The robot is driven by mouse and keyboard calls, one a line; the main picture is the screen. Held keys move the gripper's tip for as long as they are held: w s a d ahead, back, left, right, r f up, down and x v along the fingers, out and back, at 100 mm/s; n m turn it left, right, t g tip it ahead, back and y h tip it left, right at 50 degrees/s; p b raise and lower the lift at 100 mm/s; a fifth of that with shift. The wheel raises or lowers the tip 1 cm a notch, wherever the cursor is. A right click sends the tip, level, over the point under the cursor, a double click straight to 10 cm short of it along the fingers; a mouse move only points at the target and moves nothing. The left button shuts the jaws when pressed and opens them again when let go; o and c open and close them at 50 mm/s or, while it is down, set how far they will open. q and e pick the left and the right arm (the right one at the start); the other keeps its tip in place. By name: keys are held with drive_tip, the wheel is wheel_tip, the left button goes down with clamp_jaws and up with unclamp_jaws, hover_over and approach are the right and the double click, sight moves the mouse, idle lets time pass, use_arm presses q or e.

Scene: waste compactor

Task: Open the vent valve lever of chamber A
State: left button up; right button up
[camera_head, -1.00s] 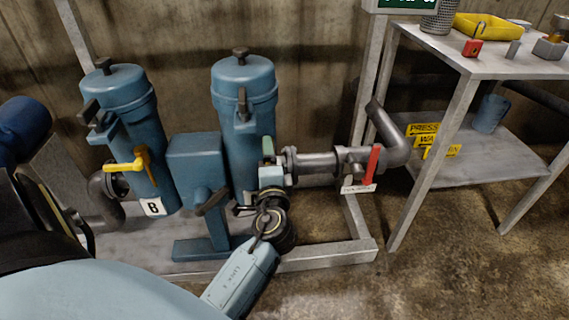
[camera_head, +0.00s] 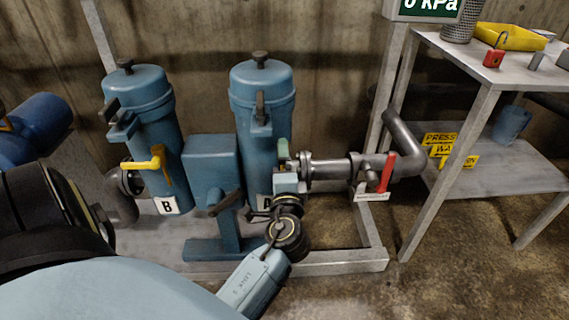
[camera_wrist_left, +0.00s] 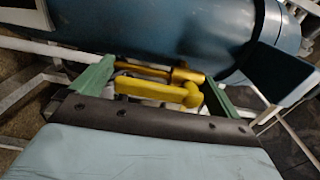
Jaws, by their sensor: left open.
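Chamber A (camera_head: 262,130) is the blue upright canister right of centre. Its letter plate is mostly hidden behind my wrist. My left gripper (camera_head: 294,160) is at the right side of chamber A, near the grey pipe. In the left wrist view my left gripper (camera_wrist_left: 158,88) is open, with its green fingers on either side of a yellow lever (camera_wrist_left: 150,88). The lever lies crosswise between the fingers, in front of a blue cylinder (camera_wrist_left: 180,28). I cannot tell whether a finger touches it. This lever is hidden in the head view. My right gripper is not in view.
Chamber B (camera_head: 150,130) stands left with its own yellow lever (camera_head: 143,163). A blue box on a post (camera_head: 210,165) stands between the chambers. A red-handled valve (camera_head: 387,172) is on the grey pipe (camera_head: 335,170). A metal table (camera_head: 470,65) is right. A display (camera_head: 430,8) reads 0 kPa.

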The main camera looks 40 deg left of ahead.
use_arm(q)
drive_tip(key=p+v, duration=0.1)
drive_tip(key=v, duration=1.1)
drive_tip(key=shift+s+d, duration=0.25)
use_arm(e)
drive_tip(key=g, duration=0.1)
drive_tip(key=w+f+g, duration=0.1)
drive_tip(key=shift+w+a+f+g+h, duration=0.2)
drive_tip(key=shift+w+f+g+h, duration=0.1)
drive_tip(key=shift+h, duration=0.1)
use_arm(q)
drive_tip(key=shift+r, duration=0.1)
